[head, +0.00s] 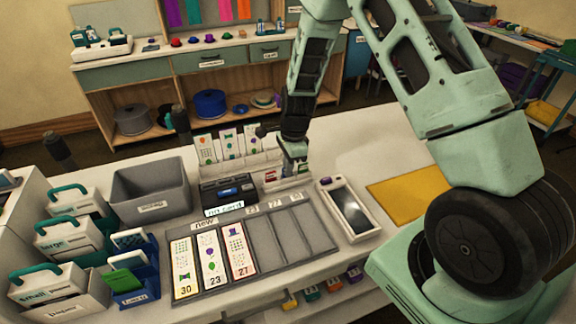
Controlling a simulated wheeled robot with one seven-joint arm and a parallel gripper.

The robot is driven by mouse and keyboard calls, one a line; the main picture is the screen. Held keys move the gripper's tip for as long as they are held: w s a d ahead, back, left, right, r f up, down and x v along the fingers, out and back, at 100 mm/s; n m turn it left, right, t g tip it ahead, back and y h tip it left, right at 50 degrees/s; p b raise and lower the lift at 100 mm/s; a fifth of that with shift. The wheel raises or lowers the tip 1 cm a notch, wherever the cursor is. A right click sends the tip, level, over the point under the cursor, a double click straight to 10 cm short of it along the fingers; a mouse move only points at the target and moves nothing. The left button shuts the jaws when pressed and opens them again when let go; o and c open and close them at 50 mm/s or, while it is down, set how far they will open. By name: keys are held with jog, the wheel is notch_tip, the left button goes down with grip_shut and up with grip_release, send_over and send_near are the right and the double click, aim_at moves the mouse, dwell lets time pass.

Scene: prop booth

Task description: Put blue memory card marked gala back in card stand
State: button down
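A black card stand (229,191) with a small white label in front stands on the counter behind the tray. Small blue patches show in its slots, but they are too small to read, so I cannot tell which is the blue memory card marked gala. My gripper (291,172) points down just right of the stand, near a small red-and-white item (271,177). The fingers are small and dark, so their opening and any card between them cannot be made out.
A grey tray (262,281) with numbered cards lies in front. Upright printed cards (228,143) stand behind the card stand. Counter around the yellow mat (408,194) is clear.

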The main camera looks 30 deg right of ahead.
jog(key=c, duration=1.5)
grip_release()
jog(key=shift+c, duration=0.2)
notch_tip(320, 180, up, 17)
jog(key=d+b, duration=0.2)
jog(key=shift+s+r, duration=0.15)
jog(key=shift+s, duration=0.05)
